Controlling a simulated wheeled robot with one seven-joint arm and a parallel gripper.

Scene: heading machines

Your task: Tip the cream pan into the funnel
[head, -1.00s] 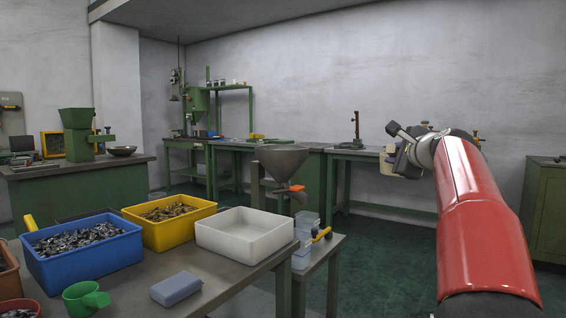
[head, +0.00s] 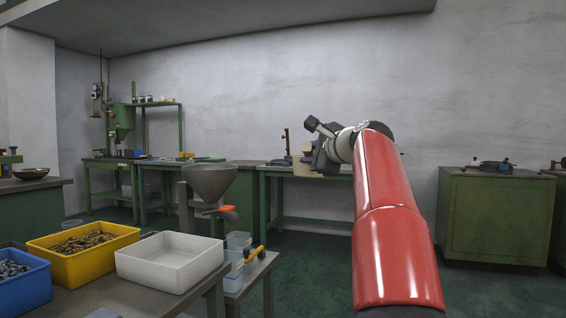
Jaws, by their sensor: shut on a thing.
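The funnel (head: 209,184) is a grey metal cone on a green stand, left of centre, with an orange piece at its spout. My gripper (head: 308,158) is at the end of my red arm, to the right of the funnel and apart from it. It is shut on the cream pan (head: 302,168), of which only a small cream part shows. The rest of the pan is hidden behind the gripper, so its contents and tilt cannot be told.
A white bin (head: 169,280) and a yellow bin of small metal parts (head: 100,258) stand on the near table, with a blue bin (head: 25,297) at left. A small side table (head: 252,272) holds clear containers. A green cabinet (head: 495,217) stands at right. Open floor lies between.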

